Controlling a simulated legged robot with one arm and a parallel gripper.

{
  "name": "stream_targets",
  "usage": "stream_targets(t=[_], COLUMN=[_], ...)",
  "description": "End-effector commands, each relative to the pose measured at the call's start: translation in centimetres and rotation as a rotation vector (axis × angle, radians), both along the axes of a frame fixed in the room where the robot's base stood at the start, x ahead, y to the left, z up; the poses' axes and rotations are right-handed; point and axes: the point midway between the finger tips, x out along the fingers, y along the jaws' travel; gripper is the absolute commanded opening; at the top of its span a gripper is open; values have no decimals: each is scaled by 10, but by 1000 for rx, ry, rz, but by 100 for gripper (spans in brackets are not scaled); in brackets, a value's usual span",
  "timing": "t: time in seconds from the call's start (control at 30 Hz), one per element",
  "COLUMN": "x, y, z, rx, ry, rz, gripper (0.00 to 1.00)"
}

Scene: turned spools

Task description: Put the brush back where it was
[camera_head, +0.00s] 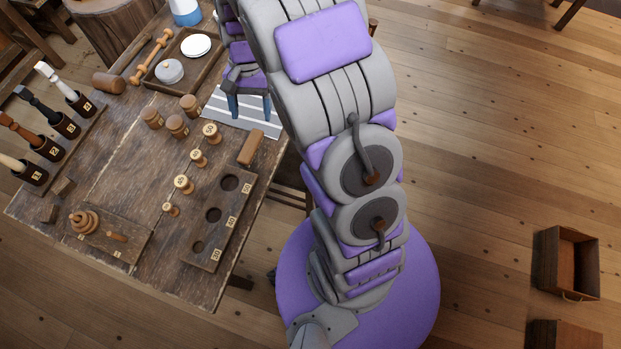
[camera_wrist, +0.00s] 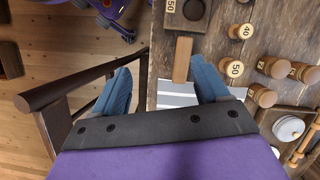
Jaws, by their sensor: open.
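My gripper (camera_head: 250,112) is open and empty, above the grey-and-white striped mat (camera_head: 214,104) at the table's right edge. In the wrist view my blue fingers (camera_wrist: 162,66) are spread wide apart. A plain brown oblong block (camera_head: 251,147) lies just beyond the mat; the wrist view shows it (camera_wrist: 182,60) beside my right-hand finger. It may be the brush, but no bristles show. At the far left, several handled tools, white (camera_head: 56,80), dark, brown and cream, stand in numbered black cups; I cannot tell whether any is a brush.
A chair back (camera_wrist: 45,97) shows left in the wrist view.

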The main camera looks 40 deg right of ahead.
Motion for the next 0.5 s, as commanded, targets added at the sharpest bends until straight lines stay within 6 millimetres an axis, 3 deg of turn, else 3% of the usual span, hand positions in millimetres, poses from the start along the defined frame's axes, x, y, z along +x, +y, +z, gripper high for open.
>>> stream_targets(t=[0.03,0.2,0.5], x=[-13,-58,-146], y=[3,12,22], z=[15,53,100], rx=[-5,-19,-39], ry=[-11,-37,-76], rz=[31,142,342], gripper=[74,74,74])
